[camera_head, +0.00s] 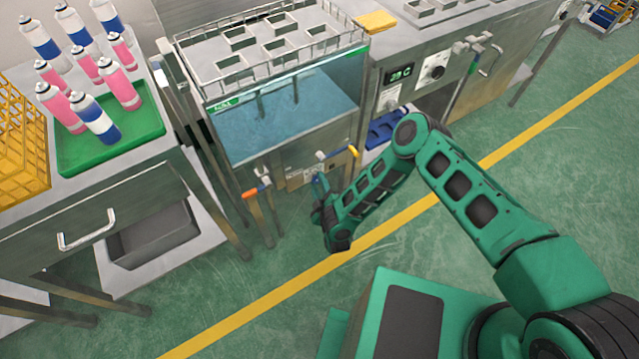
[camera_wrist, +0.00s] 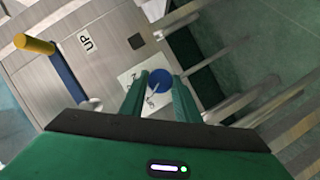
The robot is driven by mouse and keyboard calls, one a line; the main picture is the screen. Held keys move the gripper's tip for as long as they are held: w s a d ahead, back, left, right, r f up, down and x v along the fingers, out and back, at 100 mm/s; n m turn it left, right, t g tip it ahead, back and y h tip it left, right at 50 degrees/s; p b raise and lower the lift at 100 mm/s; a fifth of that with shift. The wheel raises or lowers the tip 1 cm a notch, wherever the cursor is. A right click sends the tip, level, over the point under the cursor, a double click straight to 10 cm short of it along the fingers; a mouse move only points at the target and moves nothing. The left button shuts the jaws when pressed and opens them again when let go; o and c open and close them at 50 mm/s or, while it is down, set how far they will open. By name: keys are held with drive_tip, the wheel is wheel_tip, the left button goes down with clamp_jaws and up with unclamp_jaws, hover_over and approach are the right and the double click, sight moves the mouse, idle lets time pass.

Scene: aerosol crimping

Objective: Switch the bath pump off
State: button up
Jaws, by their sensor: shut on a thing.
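The bath is the water-filled glass tank (camera_head: 285,112) with a steel front, at the top centre of the head view. In the wrist view a round blue knob (camera_wrist: 160,77) sits on a white labelled plate (camera_wrist: 130,77) on a steel panel. I take this knob to be the pump switch. My gripper (camera_wrist: 160,92) has its two green fingers shut on the knob, one on each side. In the head view my gripper (camera_head: 319,187) is low in front of the tank's front panel; the knob is hidden there. The plate's lettering is too small to read surely.
A yellow-handled lever (camera_wrist: 36,44) with a blue arm is close by, beside an "UP" label (camera_wrist: 87,42). An orange-handled lever (camera_head: 256,190) is left of my gripper. A green tray (camera_head: 150,125) of cans stands on the left bench. The floor in front is clear.

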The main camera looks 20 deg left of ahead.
drive_tip(key=shift+s+n, duration=0.1)
drive_tip(key=shift+n, duration=0.3)
drive_tip(key=o, duration=1)
drive_tip(key=shift+t, duration=0.3)
drive_tip(key=shift+o, duration=0.2)
drive_tip(key=v, duration=1)
drive_tip(key=shift+s+d, duration=0.2)
drive_tip(key=shift+s, duration=0.1)
